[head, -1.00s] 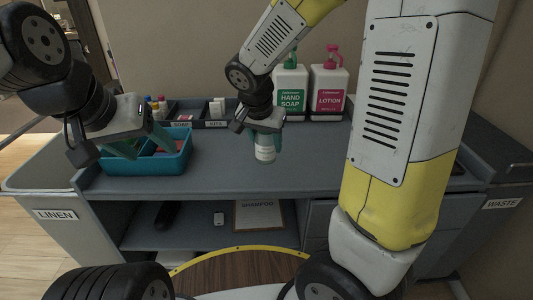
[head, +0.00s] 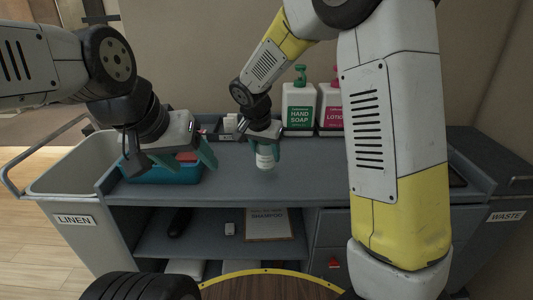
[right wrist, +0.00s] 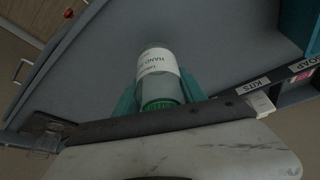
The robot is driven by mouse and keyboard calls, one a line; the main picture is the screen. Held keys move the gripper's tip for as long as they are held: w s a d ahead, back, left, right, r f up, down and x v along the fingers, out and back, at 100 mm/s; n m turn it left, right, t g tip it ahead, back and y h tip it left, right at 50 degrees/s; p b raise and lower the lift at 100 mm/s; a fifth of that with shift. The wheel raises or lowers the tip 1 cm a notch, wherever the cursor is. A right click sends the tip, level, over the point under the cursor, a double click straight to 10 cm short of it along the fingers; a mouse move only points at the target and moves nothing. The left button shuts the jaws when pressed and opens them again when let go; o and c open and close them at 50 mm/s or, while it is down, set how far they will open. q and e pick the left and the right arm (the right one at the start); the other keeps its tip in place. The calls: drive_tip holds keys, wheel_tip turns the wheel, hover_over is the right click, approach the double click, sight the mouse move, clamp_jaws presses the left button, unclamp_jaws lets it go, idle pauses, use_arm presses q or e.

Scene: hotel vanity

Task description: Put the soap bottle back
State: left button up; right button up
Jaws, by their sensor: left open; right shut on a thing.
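My right gripper (head: 264,146) is shut on a small soap bottle (head: 267,158) and holds it above the cart's grey top. In the right wrist view the bottle (right wrist: 157,68) has a white label reading "HAND" and a green cap, between the teal fingers. My left gripper (head: 187,158) is open and empty, over the right part of the blue tray (head: 165,176), and hides much of it. At the back stand a large hand soap pump bottle (head: 298,108) with a green label and a lotion pump bottle (head: 330,108) with a pink label.
A compartment row runs along the back; the kits label (right wrist: 254,86) shows in the right wrist view. The linen bin (head: 70,175) is left, the waste label (head: 507,216) right. The shampoo box (head: 268,226) is on the shelf below. The middle of the top is clear.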

sight(266, 158)
drive_tip(key=shift+w+f, duration=0.1)
drive_tip(key=shift+w, duration=1)
drive_tip(key=shift+f, duration=1.75)
drive_tip(key=shift+f, duration=0.1)
drive_tip(key=o, duration=1.5)
